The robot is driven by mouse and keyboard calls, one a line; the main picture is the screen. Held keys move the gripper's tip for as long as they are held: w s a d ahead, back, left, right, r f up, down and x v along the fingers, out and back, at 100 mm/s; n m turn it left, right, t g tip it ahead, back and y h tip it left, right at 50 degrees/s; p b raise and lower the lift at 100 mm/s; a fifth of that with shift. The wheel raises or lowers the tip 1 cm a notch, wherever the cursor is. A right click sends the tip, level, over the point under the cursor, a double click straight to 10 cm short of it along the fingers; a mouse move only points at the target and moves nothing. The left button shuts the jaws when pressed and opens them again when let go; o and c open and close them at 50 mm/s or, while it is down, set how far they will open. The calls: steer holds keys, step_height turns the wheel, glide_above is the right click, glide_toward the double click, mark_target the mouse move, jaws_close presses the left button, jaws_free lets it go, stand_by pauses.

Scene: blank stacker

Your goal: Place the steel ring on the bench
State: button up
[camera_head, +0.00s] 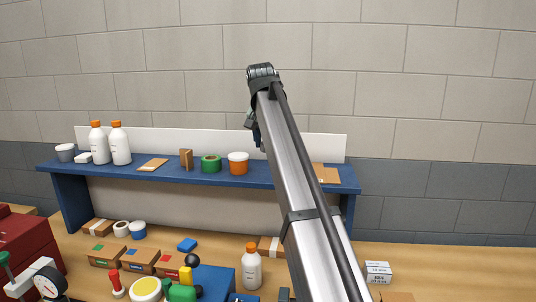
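I cannot make out a steel ring in this view; it may be hidden or too small to tell. The wooden bench (450,262) spans the lower part of the picture, in front of a block wall. My arm rises from the bottom across the middle, and its dark end joint is above the blue shelf. My gripper (257,139) shows only as a small dark part hanging beside the arm, above the shelf and apart from the bench. Its fingers are mostly hidden behind the arm, so I cannot see whether they hold anything.
The blue shelf (130,170) holds white bottles (121,147), a green tape roll (211,164) and an orange-and-white tub (238,163). Small bins (139,261), a bottle (251,268) and a dial gauge (48,282) crowd the bench's left and middle. The far right is clearer, beyond small boxes (378,273).

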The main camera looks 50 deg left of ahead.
step_height(320, 180, up, 4)
steer(key=shift+r, duration=0.15)
step_height(320, 180, up, 4)
steer(key=shift+a+r, duration=0.1)
steer(key=shift+r, duration=0.1)
steer(key=w+d, duration=1.5)
steer(key=d, duration=0.3)
steer(key=w+d, duration=1.5)
steer(key=d, duration=0.2)
steer(key=w+d, duration=0.3)
steer(key=d, duration=0.6)
steer(key=w+d, duration=0.4)
steer(key=d, duration=0.5)
steer(key=shift+s+d+f, duration=0.1)
steer(key=shift+d+f, duration=0.05)
steer(key=shift+f, duration=7.7)
steer(key=shift+w+d+f, duration=0.1)
steer(key=shift+d+f, duration=0.05)
steer(key=shift+f, duration=7.65)
steer(key=shift+s+d+f, duration=0.1)
steer(key=shift+d+f, duration=0.05)
steer(key=shift+f, duration=7.7)
steer(key=shift+f, duration=0.1)
